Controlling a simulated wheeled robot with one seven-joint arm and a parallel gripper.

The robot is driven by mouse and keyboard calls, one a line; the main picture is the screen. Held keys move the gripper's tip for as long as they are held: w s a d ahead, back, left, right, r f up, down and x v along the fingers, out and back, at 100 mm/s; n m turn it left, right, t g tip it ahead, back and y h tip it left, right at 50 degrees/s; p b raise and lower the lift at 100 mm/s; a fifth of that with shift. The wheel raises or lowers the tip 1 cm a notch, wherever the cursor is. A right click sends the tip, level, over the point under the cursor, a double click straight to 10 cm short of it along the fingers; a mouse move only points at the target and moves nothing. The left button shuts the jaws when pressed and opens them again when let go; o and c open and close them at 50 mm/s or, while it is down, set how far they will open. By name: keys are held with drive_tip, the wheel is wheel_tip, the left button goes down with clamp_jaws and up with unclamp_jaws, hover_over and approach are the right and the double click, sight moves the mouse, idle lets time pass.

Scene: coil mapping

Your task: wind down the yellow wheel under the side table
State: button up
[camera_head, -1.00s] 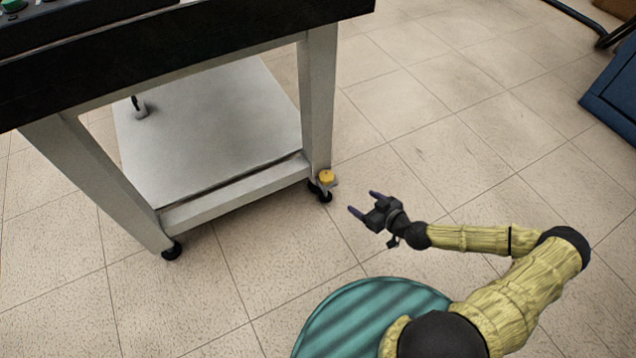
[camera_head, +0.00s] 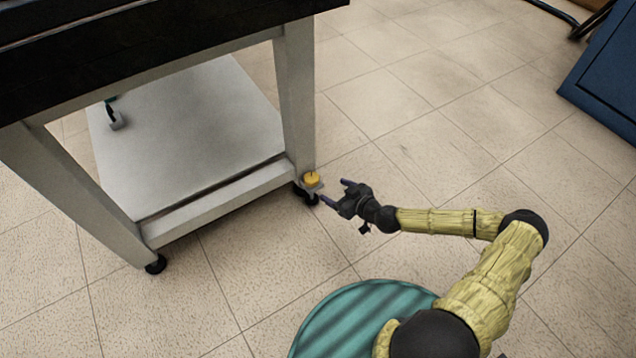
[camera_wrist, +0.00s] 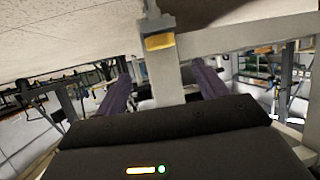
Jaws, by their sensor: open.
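The yellow wheel (camera_head: 312,179) sits at the foot of the side table's (camera_head: 297,95) near right leg, just above a black caster. My gripper (camera_head: 334,192) is open and empty, just right of the wheel and apart from it, its two dark fingers pointing left towards it. In the wrist view the yellow wheel (camera_wrist: 159,42) shows at the top middle, beside the pale leg, beyond and between the two purple-grey fingers of my gripper (camera_wrist: 163,80).
The table's lower shelf (camera_head: 190,130) is pale and mostly bare, with a small fitting (camera_head: 115,118) at its left. A dark blue cabinet (camera_head: 605,85) stands at the far right. The tiled floor right of the table is clear.

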sight(314, 178)
drive_tip(key=b+x, duration=0.4)
drive_tip(key=x, duration=0.6)
drive_tip(key=shift+f+b, duration=0.15)
drive_tip(key=shift+b, duration=0.2)
drive_tip(key=shift+w+a, duration=0.3)
drive_tip(key=shift+w, duration=0.05)
drive_tip(key=shift+c, duration=0.3)
drive_tip(key=c, duration=0.9)
drive_tip(key=shift+d, duration=0.25)
drive_tip(key=shift+a, duration=0.2)
drive_tip(key=shift+w+d+t, duration=0.15)
drive_tip(key=shift+w+t, duration=0.05)
drive_tip(key=shift+t, duration=0.1)
